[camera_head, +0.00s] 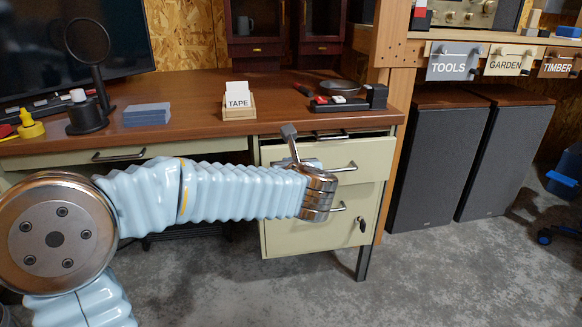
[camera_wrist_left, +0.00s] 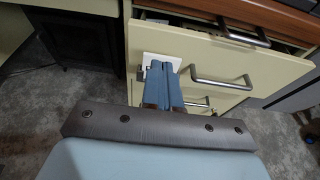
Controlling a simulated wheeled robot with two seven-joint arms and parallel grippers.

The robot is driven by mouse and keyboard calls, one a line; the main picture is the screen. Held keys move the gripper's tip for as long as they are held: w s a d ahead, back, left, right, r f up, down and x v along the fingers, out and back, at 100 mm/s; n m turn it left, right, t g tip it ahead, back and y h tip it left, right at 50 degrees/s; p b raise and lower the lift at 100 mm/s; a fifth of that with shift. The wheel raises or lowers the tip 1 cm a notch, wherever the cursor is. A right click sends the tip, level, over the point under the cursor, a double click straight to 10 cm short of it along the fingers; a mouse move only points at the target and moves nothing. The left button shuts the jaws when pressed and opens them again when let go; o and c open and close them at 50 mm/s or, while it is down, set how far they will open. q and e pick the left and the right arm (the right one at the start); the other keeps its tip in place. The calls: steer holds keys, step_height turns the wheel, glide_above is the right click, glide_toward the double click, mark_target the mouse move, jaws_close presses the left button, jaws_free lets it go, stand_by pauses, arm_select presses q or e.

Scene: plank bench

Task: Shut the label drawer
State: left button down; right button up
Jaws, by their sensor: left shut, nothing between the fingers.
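The cream drawer unit under the right of the desk has a drawer (camera_head: 365,160) standing out a little, with a dark gap behind its top edge. Its front (camera_wrist_left: 200,58) fills the middle of the left wrist view, with a bar handle (camera_wrist_left: 222,82). A white label (camera_wrist_left: 149,58) is on this front, left of the handle and partly hidden by my fingers. My left gripper (camera_wrist_left: 163,68) is shut and empty, its blue fingertips at the label; I cannot tell whether they touch. In the head view my wrist hides part of the front. My right gripper is not in view.
A lower drawer (camera_head: 285,238) with a lock looks closed. The desk top (camera_head: 200,92) carries a TAPE card holder (camera_head: 239,103), blue cards (camera_head: 147,114) and a dark tray (camera_head: 345,104). Speakers (camera_head: 436,165) stand to the right. Concrete floor (camera_head: 300,295) lies open in front.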

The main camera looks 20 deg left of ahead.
mark_target(282, 147)
arm_select(q)
steer(key=x, duration=0.5)
steer(key=r+x, duration=0.1)
steer(key=x, duration=0.1)
steer(key=shift+w+a, duration=0.2)
steer(key=shift+w, duration=0.25)
steer(key=shift+a, duration=0.1)
steer(key=w+a, duration=0.2)
steer(key=w, duration=0.1)
steer(key=shift+w+a+p, duration=0.1)
steer(key=shift+w+p, duration=0.1)
steer(key=shift+p, duration=0.1)
steer(key=shift+w+a+r, duration=0.15)
steer(key=shift+w+a, duration=0.05)
steer(key=shift+r, duration=0.1)
steer(key=shift+a, duration=0.1)
